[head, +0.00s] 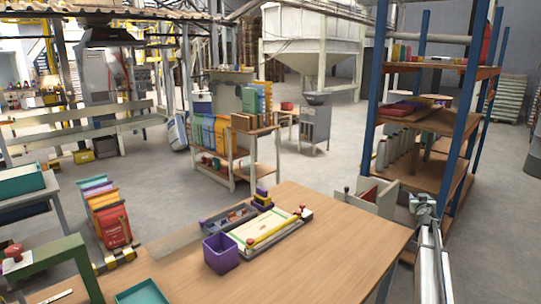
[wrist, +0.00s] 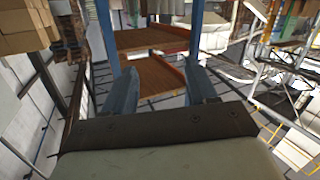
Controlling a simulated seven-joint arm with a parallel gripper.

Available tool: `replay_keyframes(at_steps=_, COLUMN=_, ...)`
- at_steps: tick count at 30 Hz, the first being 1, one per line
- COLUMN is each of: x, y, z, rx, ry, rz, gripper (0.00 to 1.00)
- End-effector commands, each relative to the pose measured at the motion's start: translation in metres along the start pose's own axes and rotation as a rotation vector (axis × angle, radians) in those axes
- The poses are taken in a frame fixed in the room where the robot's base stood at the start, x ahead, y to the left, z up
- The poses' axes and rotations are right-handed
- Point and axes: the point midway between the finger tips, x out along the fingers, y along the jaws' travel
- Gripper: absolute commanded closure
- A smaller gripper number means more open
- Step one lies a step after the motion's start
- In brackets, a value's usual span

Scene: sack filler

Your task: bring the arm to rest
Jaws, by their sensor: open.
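My gripper (wrist: 161,78) is open in the wrist view, its two blue-grey fingers apart with nothing between them. Past the fingers I see brown shelf boards and blue posts, some way off. In the head view my arm shows at the lower right, beside the right end of the wooden table (head: 340,245). Its fingers are too small to make out there. The arm appears clear of the things on the table.
On the table are a purple bin (head: 221,254), a grey tray (head: 228,219), and a pale board (head: 265,232) with a yellow bar and red knobs. A blue-post rack (head: 420,120) stands behind my arm. The table's right front is bare.

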Motion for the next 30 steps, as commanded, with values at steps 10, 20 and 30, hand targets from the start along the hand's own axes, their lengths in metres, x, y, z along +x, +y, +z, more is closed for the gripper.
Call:
replay_keyframes(at_steps=10, x=-0.052, y=0.102, z=0.103, rx=0.035, ry=-0.051, rz=0.166, gripper=0.43)
replay_keyframes(at_steps=20, x=-0.101, y=0.005, z=0.228, rx=0.073, ry=-0.249, rz=0.003, gripper=0.43)
replay_keyframes(at_steps=30, x=-0.172, y=-0.110, z=0.335, rx=0.098, ry=-0.487, rz=-0.191, gripper=0.43)
